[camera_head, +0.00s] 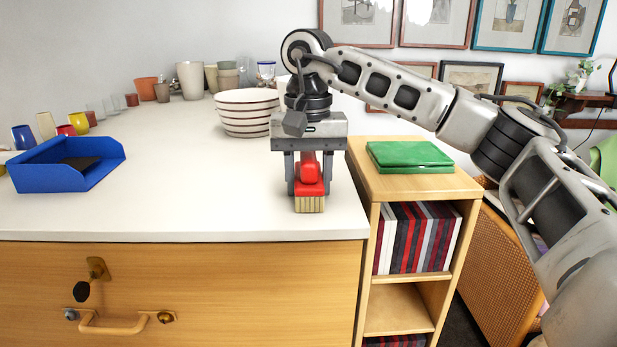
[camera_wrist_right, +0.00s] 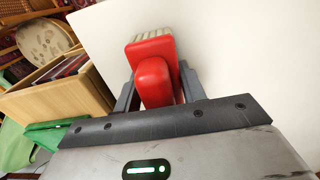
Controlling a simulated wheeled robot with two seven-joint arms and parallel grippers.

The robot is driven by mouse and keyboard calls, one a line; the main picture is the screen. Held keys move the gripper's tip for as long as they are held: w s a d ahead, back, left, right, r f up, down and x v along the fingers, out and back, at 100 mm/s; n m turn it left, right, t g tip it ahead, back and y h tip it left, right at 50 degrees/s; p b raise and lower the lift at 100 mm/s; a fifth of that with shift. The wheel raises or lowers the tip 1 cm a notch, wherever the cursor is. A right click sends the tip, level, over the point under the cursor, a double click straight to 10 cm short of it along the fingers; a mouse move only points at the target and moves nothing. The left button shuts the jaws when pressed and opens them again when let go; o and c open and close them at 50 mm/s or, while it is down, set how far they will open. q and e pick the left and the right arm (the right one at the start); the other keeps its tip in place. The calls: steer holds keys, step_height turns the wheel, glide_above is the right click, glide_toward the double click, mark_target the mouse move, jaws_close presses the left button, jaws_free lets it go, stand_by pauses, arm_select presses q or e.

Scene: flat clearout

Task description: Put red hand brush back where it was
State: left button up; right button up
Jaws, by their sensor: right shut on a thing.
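The red hand brush (camera_head: 309,188) has a red handle and pale bristles. It is upright near the right front corner of the white counter top (camera_head: 200,205), bristles toward the front. My right gripper (camera_head: 308,184) comes down from above and is shut on the brush, a finger on each side. The brush also shows in the right wrist view (camera_wrist_right: 154,70), between the fingers. I cannot tell whether the bristles touch the counter. My left gripper is not in view.
A blue dustpan-like tray (camera_head: 68,164) lies at the left. Several cups and pots line the back. The counter's middle is clear.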

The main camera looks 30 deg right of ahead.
mark_target(308, 155)
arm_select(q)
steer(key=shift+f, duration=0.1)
arm_select(e)
steer(key=shift+f, duration=0.15)
steer(key=o, duration=1.3)
step_height(308, 155, up, 12)
steer(key=p, duration=0.2)
steer(key=shift+a+f+p, duration=0.1)
steer(key=shift+p, duration=0.25)
steer(key=shift+r, duration=0.3)
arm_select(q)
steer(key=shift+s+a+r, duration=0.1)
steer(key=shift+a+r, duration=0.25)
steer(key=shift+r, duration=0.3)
